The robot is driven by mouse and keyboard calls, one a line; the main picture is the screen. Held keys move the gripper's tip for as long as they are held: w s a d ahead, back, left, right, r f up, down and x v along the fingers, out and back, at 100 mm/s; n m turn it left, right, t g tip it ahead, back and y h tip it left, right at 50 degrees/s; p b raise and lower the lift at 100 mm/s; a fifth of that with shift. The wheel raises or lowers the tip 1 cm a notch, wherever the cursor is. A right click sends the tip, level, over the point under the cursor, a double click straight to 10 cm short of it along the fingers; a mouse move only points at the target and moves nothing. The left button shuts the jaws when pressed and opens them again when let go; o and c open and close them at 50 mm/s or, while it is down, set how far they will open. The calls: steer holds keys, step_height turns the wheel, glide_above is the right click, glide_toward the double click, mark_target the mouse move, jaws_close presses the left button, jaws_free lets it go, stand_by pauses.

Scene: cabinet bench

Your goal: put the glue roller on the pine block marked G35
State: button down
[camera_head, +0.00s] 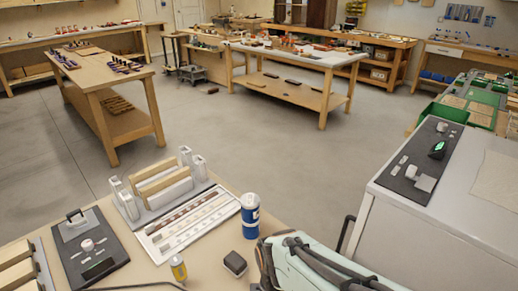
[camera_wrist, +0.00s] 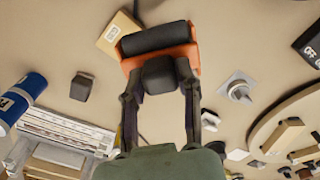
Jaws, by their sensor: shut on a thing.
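In the wrist view my gripper (camera_wrist: 160,80) is shut on the glue roller, gripping its dark grip between the two fingers. The glue roller (camera_wrist: 186,55) has an orange frame and a black cylinder, held out beyond the fingertips. A pine block (camera_wrist: 106,42) with a small white label lies on the bench just beyond the roller, at its upper left in the picture. The roller hides part of the block, and the label is too small to read surely. I cannot tell the height between roller and block. The head view shows neither roller nor fingertips.
A blue can (camera_head: 250,215) and a dark block (camera_head: 235,263) stand on the bench, near a white tray (camera_head: 190,222) and a rack with pine strips (camera_head: 163,186). In the wrist view, a grey knob plate (camera_wrist: 237,88) and a round wooden piece (camera_wrist: 262,128) lie right.

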steer(key=shift+w+a+f, duration=0.35)
steer(key=shift+w+f, duration=0.8)
steer(key=shift+f, duration=0.5)
steer(key=shift+w+a+f, duration=0.35)
steer(key=shift+w+f, duration=0.8)
steer(key=shift+f, duration=0.55)
steer(key=shift+w+a+f, duration=0.35)
steer(key=shift+w+f, duration=0.8)
steer(key=shift+f, duration=0.5)
steer(key=shift+f, duration=0.15)
steer(key=c, duration=0.8)
jaws_free()
step_height(320, 180, up, 12)
steer(key=f, duration=0.1)
steer(key=s+d+r+m, duration=0.2)
steer(key=s+m, duration=0.3)
steer(key=s, duration=0.1)
steer(key=s+d+r+m, duration=0.2)
steer(key=s+d+m, duration=0.1)
steer(key=s+m, duration=0.3)
steer(key=s+d+r+m, duration=0.2)
steer(key=s+d+m, duration=0.1)
steer(key=s+m, duration=0.2)
steer(key=shift+s+r+m+y, duration=0.1)
steer(key=shift+s+m+y, duration=0.3)
steer(key=shift+s, duration=0.9)
